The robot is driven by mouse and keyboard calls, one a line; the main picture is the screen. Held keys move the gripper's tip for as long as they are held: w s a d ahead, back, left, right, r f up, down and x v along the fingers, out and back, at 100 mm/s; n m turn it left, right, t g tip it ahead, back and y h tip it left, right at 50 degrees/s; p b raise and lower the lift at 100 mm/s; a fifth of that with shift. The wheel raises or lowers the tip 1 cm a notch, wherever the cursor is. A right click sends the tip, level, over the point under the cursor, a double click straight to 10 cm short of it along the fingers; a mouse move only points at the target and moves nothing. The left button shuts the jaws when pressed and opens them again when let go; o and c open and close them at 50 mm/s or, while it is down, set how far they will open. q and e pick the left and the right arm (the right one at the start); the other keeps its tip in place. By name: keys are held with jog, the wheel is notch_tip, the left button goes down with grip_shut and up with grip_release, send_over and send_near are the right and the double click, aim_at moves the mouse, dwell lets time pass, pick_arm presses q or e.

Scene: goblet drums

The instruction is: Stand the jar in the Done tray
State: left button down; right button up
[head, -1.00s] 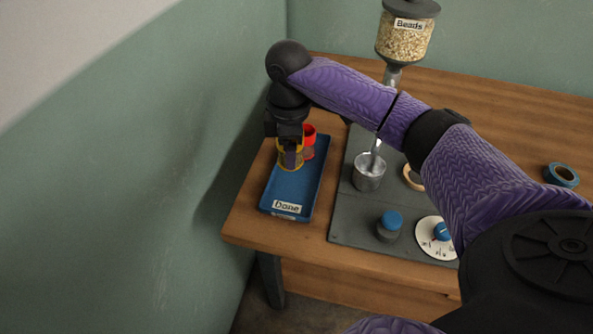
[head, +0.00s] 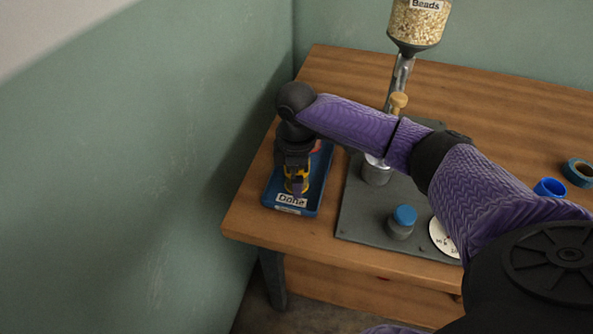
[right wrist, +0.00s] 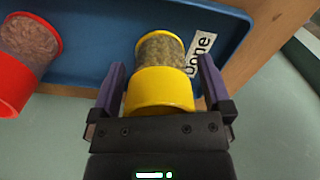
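The jar (right wrist: 162,55) has yellow ends and a clear middle full of beads. In the head view the yellow jar (head: 297,184) stands, apparently upright, in the blue Done tray (head: 311,202), close behind its label. The right wrist view shows the blue tray floor (right wrist: 95,40) behind it. My right gripper (head: 298,190) is over the jar from above. In the right wrist view the fingers (right wrist: 162,75) straddle the yellow top with a narrow gap on each side, so it looks open. My left gripper is not in view.
A red jar (right wrist: 28,50) of beads stands in the tray further back. A metal cup (head: 376,174) under the Beads hopper (head: 418,22), a blue-capped post (head: 402,219) and a dial (head: 442,237) are on the grey board. A blue ring (head: 550,188) lies at right.

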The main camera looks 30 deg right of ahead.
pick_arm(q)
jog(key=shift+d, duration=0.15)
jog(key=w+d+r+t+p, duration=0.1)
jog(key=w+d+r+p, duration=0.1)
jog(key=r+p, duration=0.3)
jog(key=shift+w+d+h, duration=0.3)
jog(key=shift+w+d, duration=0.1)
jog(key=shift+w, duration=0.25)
pick_arm(e)
notch_tip(320, 180, up, 12)
jog(key=shift+r, duration=0.15)
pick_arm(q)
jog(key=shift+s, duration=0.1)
